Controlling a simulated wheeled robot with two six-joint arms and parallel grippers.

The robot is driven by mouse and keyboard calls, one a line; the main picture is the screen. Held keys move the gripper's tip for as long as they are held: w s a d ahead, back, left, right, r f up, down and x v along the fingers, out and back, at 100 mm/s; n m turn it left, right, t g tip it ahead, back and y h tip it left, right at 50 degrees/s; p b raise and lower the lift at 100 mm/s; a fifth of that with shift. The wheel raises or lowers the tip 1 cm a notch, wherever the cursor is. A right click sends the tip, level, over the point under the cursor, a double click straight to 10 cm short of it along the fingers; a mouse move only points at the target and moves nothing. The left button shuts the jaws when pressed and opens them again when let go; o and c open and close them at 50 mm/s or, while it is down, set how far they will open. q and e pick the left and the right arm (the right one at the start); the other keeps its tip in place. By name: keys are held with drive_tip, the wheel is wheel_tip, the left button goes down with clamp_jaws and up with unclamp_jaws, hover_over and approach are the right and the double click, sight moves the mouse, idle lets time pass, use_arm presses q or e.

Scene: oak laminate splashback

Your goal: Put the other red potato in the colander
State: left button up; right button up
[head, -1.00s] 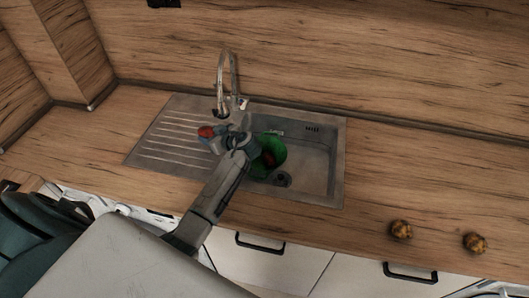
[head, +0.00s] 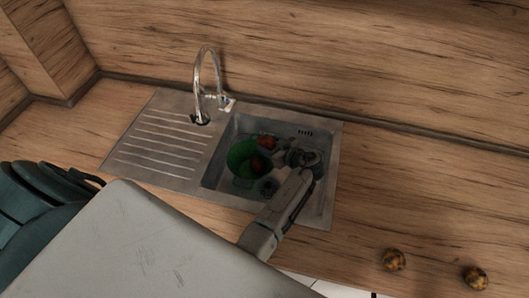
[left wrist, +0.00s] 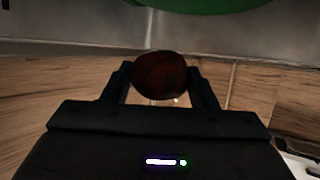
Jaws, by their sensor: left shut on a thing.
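The green colander (head: 238,153) stands in the sink basin, towards its left side. One red potato (head: 257,164) lies inside it. My left gripper (head: 279,146) is over the basin, just right of the colander. It is shut on another red potato (head: 267,141), held near the colander's far right rim. In the left wrist view this dark red potato (left wrist: 160,75) sits between the two fingers, and part of the green colander (left wrist: 200,4) shows at the top edge, apart from the potato. I cannot tell the potato's exact height. My right gripper is out of view.
The steel sink (head: 333,165) has a ridged drainboard (head: 160,140) on its left and a tall faucet (head: 208,75) behind. Two brownish-yellow round items (head: 394,260) (head: 475,278) lie on the wooden counter at the right. The counter between is clear.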

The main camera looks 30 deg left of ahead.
use_arm(q)
drive_tip(key=f, duration=0.1)
drive_tip(key=s+f, duration=0.1)
drive_tip(key=f, duration=0.1)
drive_tip(key=shift+f, duration=0.2)
drive_tip(key=shift+w+f+b, duration=0.1)
drive_tip(key=shift+f+b, duration=0.25)
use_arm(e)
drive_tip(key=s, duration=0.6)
use_arm(q)
wheel_tip(320, 180, down, 4)
drive_tip(key=shift+w+r+b, duration=0.15)
drive_tip(key=shift+r+b, duration=0.05)
drive_tip(key=shift+b, duration=0.6)
drive_tip(key=shift+f+b, duration=0.2)
drive_tip(key=shift+b, duration=0.1)
drive_tip(key=shift+f+b, duration=0.25)
drive_tip(key=shift+b, duration=0.15)
drive_tip(key=o, duration=1)
drive_tip(key=shift+o, duration=0.2)
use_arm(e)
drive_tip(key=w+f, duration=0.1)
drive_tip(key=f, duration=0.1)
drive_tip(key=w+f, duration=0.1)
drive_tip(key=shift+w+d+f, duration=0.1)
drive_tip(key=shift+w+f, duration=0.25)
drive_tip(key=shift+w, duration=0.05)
